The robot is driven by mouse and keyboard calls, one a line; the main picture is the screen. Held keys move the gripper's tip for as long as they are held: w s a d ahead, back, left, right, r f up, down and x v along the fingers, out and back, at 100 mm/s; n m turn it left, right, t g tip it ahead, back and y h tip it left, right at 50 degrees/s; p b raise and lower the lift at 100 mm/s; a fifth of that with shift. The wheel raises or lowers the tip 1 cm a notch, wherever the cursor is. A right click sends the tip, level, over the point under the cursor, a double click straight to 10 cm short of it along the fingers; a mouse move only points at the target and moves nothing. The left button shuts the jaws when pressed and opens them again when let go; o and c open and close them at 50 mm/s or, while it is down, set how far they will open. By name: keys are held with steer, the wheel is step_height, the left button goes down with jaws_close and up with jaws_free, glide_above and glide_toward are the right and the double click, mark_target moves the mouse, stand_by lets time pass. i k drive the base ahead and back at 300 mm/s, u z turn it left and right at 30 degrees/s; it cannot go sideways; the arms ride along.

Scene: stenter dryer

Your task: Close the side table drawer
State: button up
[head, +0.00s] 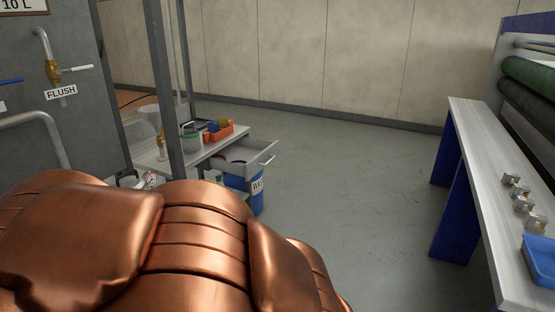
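The side table (212,145) stands left of centre, partly behind grey upright posts. Its drawer (243,158) is pulled out towards the right, and its inside shows. A bar handle (268,153) is on the drawer's right-hand front. Something dark lies in the drawer, too small to tell. My copper-coloured arm fills the lower left and hides the lower part of the table area. My gripper is not in view.
A blue bin (256,194) stands under the open drawer. An orange tray (219,132) and a pot (190,139) are on the table. A grey panel with pipes (60,110) is at left. A long bench (485,170) is at right. The floor between is clear.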

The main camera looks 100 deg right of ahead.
mark_target(240, 154)
steer(key=k, duration=0.25)
steer(key=z, duration=3.25)
steer(key=k, duration=1.05)
steer(key=u, duration=0.8)
steer(key=i, duration=1.55)
steer(key=z, duration=0.35)
